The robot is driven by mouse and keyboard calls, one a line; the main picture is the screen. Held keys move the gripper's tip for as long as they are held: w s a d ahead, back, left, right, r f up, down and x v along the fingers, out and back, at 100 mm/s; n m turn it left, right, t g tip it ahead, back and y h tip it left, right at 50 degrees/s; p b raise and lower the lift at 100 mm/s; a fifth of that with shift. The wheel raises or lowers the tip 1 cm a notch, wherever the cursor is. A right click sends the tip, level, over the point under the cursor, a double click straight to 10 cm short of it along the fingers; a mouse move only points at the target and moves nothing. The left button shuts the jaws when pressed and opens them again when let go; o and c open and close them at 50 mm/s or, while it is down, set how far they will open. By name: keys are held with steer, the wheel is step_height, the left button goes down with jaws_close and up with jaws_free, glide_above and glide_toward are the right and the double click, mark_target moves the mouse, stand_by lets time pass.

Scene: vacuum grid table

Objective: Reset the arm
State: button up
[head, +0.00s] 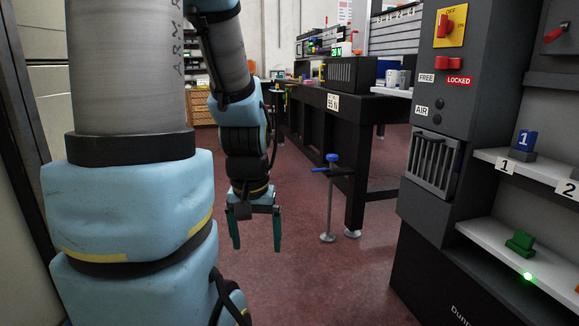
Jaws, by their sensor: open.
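My arm, in light blue and grey sleeves, fills the left of the head view and hangs downward. My gripper (255,232) is at its lower end, with two dark green fingers pointing down and spread apart. Nothing is between the fingers. It hangs in free air over the reddish floor, apart from the tables and the cabinet.
A dark cabinet (470,80) with a red switch and numbered shelves stands close at right; a green block (520,243) sits on its lower shelf. A blue-handled stand (330,195) is right of my gripper, before a long black table (345,130). Floor (300,285) below is clear.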

step_height(320, 180, up, 33)
steer(key=p, duration=3.1)
steer(key=shift+r, duration=0.2)
steer(key=shift+w, duration=0.1)
